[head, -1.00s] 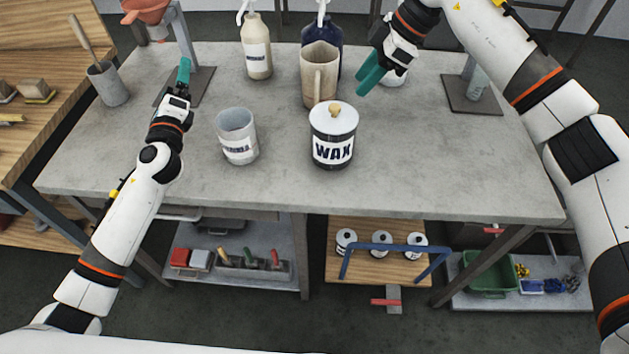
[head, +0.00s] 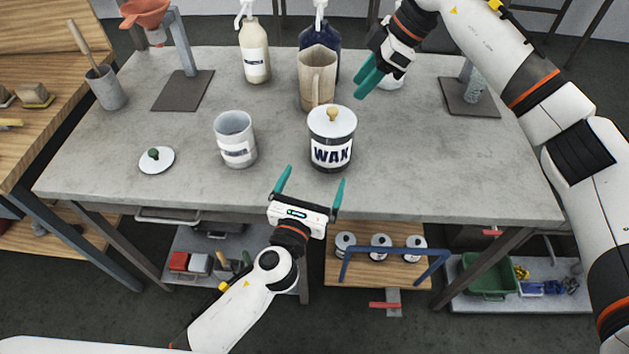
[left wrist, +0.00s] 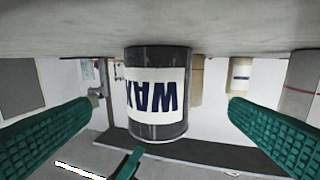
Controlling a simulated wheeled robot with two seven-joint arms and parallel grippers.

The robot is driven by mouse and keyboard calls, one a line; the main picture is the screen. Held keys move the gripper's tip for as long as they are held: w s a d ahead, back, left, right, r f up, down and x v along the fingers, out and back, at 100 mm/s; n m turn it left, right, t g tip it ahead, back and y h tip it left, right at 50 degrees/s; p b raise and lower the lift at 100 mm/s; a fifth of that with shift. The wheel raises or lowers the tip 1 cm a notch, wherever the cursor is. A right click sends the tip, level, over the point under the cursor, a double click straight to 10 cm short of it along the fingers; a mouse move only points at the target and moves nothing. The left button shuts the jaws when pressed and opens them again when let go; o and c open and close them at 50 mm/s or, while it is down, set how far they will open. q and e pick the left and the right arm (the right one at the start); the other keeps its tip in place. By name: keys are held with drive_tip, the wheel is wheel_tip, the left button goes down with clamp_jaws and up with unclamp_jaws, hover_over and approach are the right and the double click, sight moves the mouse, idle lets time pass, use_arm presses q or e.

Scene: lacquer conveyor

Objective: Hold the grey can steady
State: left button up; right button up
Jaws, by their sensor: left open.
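The dark grey can (head: 331,157) labelled WAX stands upright near the front middle of the table. It has a white lid (head: 331,122) with a wooden knob. My left gripper (head: 315,176) is open just in front of the can, its fingers pointing toward it. In the left wrist view the can (left wrist: 156,95) appears upside down, in the gap between the two spread teal fingers; no contact shows.
An open grey-white container (head: 236,140) stands left of the can. A beige jug (head: 317,78) is behind it. A small lid (head: 156,160) with a green knob lies at left. Bottles stand at the back. The table's right front is clear.

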sight(330, 146)
use_arm(q)
drive_tip(key=shift+d+f, duration=0.15)
drive_tip(key=shift+f, duration=0.1)
drive_tip(key=x, duration=1.2)
drive_tip(key=shift+s, duration=0.1)
